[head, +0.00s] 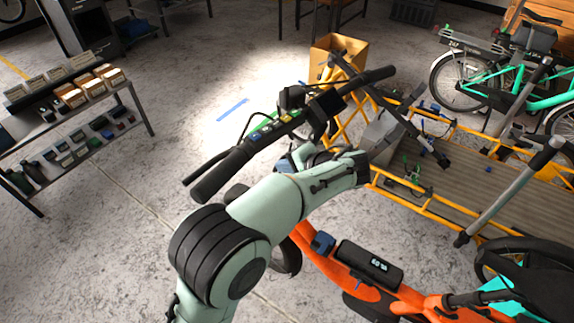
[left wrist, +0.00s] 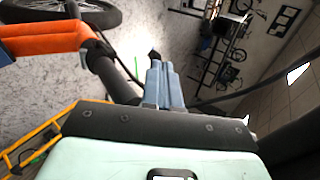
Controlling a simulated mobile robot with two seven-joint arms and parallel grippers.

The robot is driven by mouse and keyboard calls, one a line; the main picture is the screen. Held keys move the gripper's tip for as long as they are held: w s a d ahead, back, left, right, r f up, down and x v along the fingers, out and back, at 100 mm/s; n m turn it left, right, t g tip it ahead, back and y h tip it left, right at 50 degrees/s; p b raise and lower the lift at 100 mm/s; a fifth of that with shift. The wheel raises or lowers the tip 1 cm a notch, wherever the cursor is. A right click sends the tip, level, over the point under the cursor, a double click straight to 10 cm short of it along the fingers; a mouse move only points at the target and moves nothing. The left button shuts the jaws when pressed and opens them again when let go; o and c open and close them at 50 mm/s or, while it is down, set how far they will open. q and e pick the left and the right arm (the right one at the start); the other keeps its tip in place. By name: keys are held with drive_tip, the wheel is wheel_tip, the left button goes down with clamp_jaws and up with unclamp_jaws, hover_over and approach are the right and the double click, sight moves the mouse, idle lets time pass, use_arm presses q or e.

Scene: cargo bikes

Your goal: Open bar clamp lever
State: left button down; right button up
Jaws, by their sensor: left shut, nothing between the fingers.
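The black handlebar (head: 290,130) of the orange cargo bike runs diagonally across the middle of the head view, with a display and coloured buttons near its centre. My left arm reaches up in front of it. The blue fingers of my left gripper (head: 286,163) show partly, just below the bar, with the arm covering much around them. In the left wrist view the fingers (left wrist: 160,85) are shut together and empty, beside the black stem (left wrist: 106,72) above the orange frame (left wrist: 45,38). A small dark part shows by the fingertips. I cannot make out the clamp lever clearly. My right gripper is not in view.
The orange frame (head: 335,272) carries a black battery pack (head: 368,263). A yellow-railed cargo bed (head: 450,187) fills the right. A shelf rack (head: 70,130) stands left, a cardboard box (head: 325,55) behind, a green bike (head: 510,95) far right. Open floor lies between rack and handlebar.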

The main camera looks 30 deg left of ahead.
use_arm(q)
drive_tip(key=a+m+t, duration=0.1)
drive_tip(key=m, duration=0.1)
drive_tip(key=a+m+t+h, duration=0.1)
drive_tip(key=m+t, duration=0.1)
drive_tip(key=shift+a+r+m+h, duration=0.25)
drive_tip(key=shift+r+m+h, duration=0.05)
drive_tip(key=shift+r+m, duration=0.1)
drive_tip(key=shift+a, duration=0.2)
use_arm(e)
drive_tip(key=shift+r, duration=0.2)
use_arm(q)
drive_tip(key=shift+w+a+r, duration=0.1)
drive_tip(key=shift+a, duration=0.05)
